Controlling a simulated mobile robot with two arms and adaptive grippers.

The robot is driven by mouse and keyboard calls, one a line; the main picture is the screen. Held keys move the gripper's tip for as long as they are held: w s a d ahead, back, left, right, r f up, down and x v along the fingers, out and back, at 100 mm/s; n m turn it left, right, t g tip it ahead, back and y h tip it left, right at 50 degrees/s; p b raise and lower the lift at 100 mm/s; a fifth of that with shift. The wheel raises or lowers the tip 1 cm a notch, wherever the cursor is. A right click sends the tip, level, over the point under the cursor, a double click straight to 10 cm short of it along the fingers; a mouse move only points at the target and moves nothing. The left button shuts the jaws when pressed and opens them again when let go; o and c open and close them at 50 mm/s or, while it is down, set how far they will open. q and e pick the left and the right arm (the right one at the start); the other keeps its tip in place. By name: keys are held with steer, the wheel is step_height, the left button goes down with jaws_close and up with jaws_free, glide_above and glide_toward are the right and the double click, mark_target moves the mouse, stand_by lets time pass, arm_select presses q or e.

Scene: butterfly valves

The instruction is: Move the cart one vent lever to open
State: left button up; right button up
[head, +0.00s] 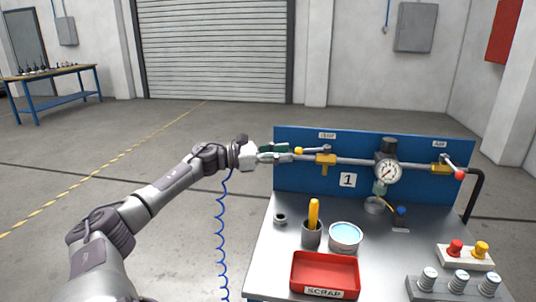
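Cart one has a blue back panel (300,182) with a "1" plate (347,180) and a pipe (352,161) across it. At the pipe's left, a brass valve (325,160) has a lever with a yellow knob (298,150), lying roughly along the pipe and pointing left. My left gripper (289,152) is at that knob, its fingers apart and pointing right; contact is unclear. At the right, another brass valve (441,168) has a red-knobbed lever (460,175). A blue knob (401,210) sits low below the gauge (387,172). My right gripper is out of view.
On the cart top stand a cup with a yellow-handled tool (313,214), a tin of blue liquid (345,237), a red scrap tray (325,274) and a red-and-yellow button box (466,254). A workbench (50,80) stands far left. The floor left of the cart is clear.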

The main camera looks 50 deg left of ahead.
mark_target(313, 150)
arm_select(q)
steer(key=shift+v, duration=2)
